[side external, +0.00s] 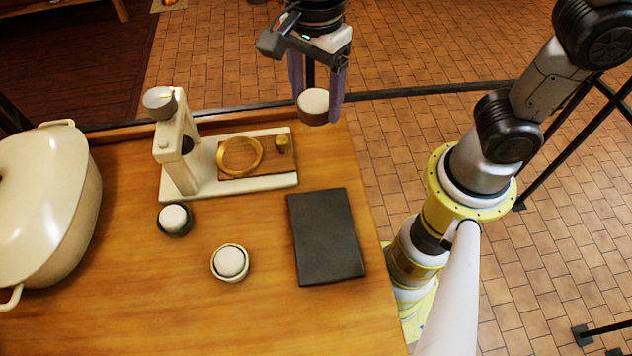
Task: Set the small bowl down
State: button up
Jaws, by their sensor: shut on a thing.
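My gripper (317,103) is at the top centre, shut on a small brown bowl (313,118) with a white rounded content (314,100) in its top. The bowl looks roughly upright between the two fingers. It appears held up near the table's far right corner; its exact height is hard to tell. Two more small bowls stand on the table, each with a white rounded content: a dark green bowl (177,233) and a cream bowl (231,279) to its right and nearer.
A cream press-like stand (175,150) has a base bearing a brown plate, a golden ring (241,155) and a small knob (281,144). A flat dark slab (326,238) lies to the right. A large cream pot (45,205) fills the left. The wooden table's (150,315) front is clear.

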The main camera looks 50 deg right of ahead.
jog(key=s+d, duration=0.3)
jog(key=s, duration=1.2)
send_over(320, 212)
jog(key=shift+n, duration=0.3)
jog(key=f, duration=0.9)
jog(key=shift+s+d+f, duration=0.1)
jog(key=shift+s+d, duration=0.05)
jog(key=shift+d, duration=0.1)
jog(key=shift+a+f, duration=0.15)
jog(key=shift+f, duration=0.75)
jog(key=shift+a+f, duration=0.1)
jog(key=shift+f, duration=0.8)
jog(key=shift+f, duration=0.1)
jog(key=o, duration=1.4)
